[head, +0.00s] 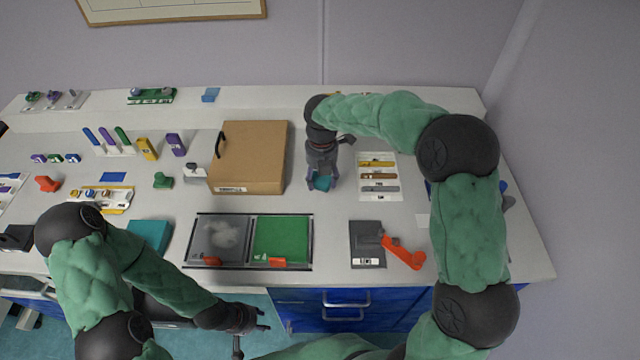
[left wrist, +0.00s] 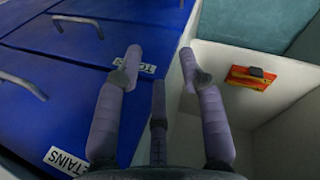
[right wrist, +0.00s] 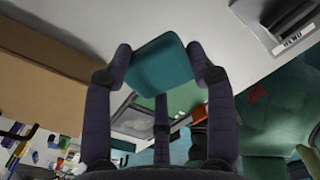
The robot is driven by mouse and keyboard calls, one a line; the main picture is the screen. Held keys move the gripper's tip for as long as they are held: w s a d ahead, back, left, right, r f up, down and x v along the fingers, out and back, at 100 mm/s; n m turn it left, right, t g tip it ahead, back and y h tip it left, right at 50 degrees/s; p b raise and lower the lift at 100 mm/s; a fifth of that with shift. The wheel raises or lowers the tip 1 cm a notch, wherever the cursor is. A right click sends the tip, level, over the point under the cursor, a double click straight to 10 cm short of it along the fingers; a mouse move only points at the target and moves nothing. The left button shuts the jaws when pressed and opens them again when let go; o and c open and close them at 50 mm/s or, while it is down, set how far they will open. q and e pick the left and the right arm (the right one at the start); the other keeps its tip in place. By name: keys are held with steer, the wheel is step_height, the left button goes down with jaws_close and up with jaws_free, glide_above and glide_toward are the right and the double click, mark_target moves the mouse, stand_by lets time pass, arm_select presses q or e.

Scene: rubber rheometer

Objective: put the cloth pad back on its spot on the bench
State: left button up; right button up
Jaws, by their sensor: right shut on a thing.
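The teal cloth pad (right wrist: 160,65) is between the fingertips of my right gripper (right wrist: 159,54) in the right wrist view. It is a small rounded square block. My left gripper (head: 250,322) is low in front of the bench edge. In the left wrist view its fingers (left wrist: 162,62) are spread apart with nothing between them.
The brown box (head: 250,150) stands left of my right gripper; a white card with several tools (head: 378,176) lies to the right. A dark-framed tray with a green panel (head: 281,238) is in front. A grey device with an orange handle (head: 403,252) stands front right.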

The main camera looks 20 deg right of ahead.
steer(key=w+f, duration=0.1)
steer(key=f, duration=0.1)
steer(key=w+f+b, duration=0.1)
steer(key=w+f, duration=0.1)
steer(key=w+d+f, duration=0.1)
steer(key=w+f, duration=0.1)
steer(key=shift+w+b, duration=0.15)
steer(key=shift+b, duration=0.15)
step_height(320, 180, down, 4)
steer(key=shift+w+r+b, duration=0.15)
steer(key=shift+r+b, duration=0.1)
steer(key=shift+b, duration=0.5)
steer(key=shift+r, duration=0.1)
steer(key=o, duration=1.1)
step_height(320, 180, up, 12)
steer(key=p, duration=0.3)
steer(key=shift+p, duration=0.35)
